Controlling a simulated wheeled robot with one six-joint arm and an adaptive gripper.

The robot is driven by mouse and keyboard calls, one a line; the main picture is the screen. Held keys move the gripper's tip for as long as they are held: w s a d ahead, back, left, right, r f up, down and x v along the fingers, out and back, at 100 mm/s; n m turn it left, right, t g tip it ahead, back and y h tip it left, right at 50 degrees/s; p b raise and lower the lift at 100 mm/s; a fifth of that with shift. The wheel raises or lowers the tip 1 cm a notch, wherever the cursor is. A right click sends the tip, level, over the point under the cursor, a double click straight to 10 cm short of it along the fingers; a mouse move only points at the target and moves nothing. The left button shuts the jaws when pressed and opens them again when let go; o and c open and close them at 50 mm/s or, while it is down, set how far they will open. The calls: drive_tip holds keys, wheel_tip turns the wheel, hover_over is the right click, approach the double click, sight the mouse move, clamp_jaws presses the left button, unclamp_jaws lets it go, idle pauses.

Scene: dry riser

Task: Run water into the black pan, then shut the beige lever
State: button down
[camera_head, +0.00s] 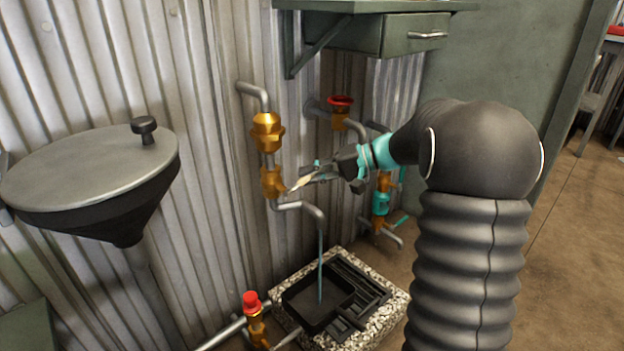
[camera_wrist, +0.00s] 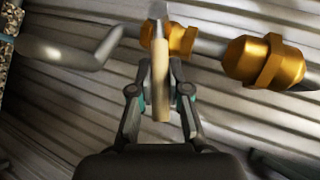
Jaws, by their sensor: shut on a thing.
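The beige lever (camera_head: 301,183) sticks out from a brass valve (camera_head: 273,182) on the wall pipe. My gripper (camera_head: 318,176) is shut on the lever. In the wrist view the beige lever (camera_wrist: 161,80) stands between the fingertips of my gripper (camera_wrist: 160,92), in front of the brass valve (camera_wrist: 178,40). A thin stream of water (camera_head: 321,255) falls from the bent spout (camera_head: 305,208) below this valve. It drops into the black pan (camera_head: 309,306), which sits in a pebbled surround (camera_head: 388,322) on the floor. How deep the water stands is hard to tell.
A red-capped valve (camera_head: 252,303) stands left of the pan, and a red handwheel (camera_head: 340,101) is on the pipe behind. A teal-handled valve (camera_head: 380,203) is behind my gripper. A grey lidded funnel (camera_head: 92,165) stands at left. A green cabinet (camera_head: 385,33) hangs above.

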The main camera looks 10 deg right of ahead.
drive_tip(key=c, duration=1.1)
unclamp_jaws()
drive_tip(key=v, duration=1.2)
